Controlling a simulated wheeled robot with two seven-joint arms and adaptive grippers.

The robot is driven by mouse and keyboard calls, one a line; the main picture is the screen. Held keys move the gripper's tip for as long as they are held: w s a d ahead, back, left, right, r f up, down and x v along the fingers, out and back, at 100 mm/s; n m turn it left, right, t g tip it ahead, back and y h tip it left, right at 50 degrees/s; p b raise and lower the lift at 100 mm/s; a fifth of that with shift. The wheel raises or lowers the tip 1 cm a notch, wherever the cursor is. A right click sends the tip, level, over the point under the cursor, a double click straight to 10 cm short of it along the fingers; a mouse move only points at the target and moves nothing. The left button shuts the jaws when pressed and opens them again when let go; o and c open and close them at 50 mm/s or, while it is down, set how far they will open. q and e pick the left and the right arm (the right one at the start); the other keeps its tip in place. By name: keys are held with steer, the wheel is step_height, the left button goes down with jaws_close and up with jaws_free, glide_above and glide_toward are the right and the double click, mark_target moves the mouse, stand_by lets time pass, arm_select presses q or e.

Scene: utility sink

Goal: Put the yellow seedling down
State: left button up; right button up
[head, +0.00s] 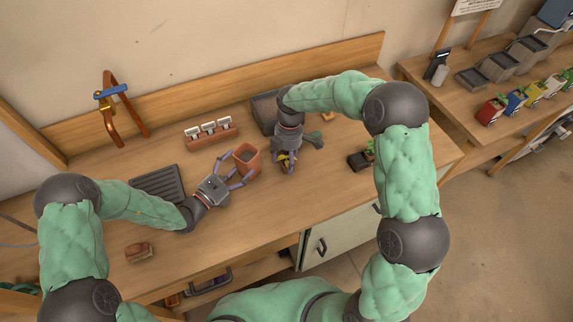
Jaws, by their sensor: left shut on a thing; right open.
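My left gripper (233,170) comes in from the left. Its fingers are shut on a terracotta pot (246,159), which stands upright at the middle of the workbench. A small yellow thing with dark parts (284,161), which looks like the yellow seedling, shows at the fingers of my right gripper (287,163), just right of the pot. The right gripper points down and its fingers are open around or beside the yellow thing. The hand hides most of it, and I cannot tell whether it touches the bench.
A dark tray (263,112) stands behind the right hand. A black block with a green plant (360,160) is to the right. A ribbed black tray (158,184), a rack with white labels (209,132) and a brown brush (139,252) lie left. The front middle of the workbench (270,210) is clear.

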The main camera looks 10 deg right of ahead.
steer(key=shift+f, duration=0.15)
steer(key=c, duration=1.3)
